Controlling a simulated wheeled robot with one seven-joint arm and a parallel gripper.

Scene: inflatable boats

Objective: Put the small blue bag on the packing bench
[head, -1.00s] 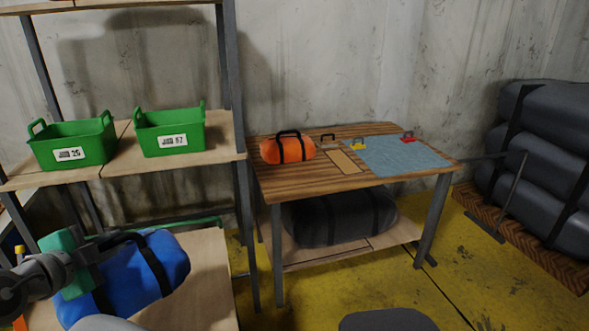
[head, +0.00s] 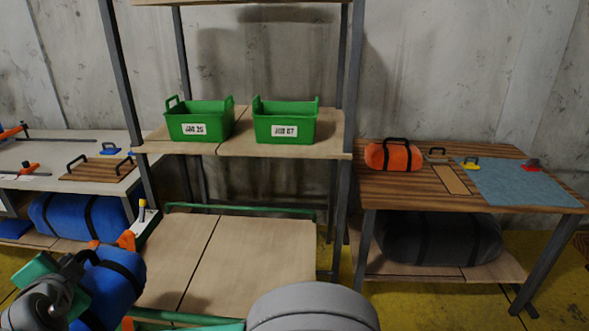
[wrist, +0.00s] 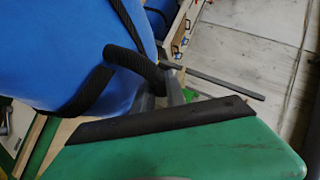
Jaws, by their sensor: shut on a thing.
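My gripper (head: 72,270) is at the lower left of the head view, shut on the black handle of a blue bag (head: 118,285) with black straps. The bag hangs left of the rack's lower shelf. In the wrist view the blue bag (wrist: 60,45) fills the upper left, its handle beside a green finger with a black pad; the other finger is mostly hidden. A wooden bench (head: 400,188) stands at right and a pale bench (head: 40,155) at far left; I cannot tell which is the packing bench.
An orange bag (head: 394,156) and a blue-grey mat (head: 520,182) lie on the wooden bench. A dark bag (head: 440,238) lies below it. The rack's lower shelf (head: 245,260) is bare; green crates (head: 200,122) stand above. A larger blue bag (head: 80,215) lies under the pale bench, which carries a wooden board (head: 98,170).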

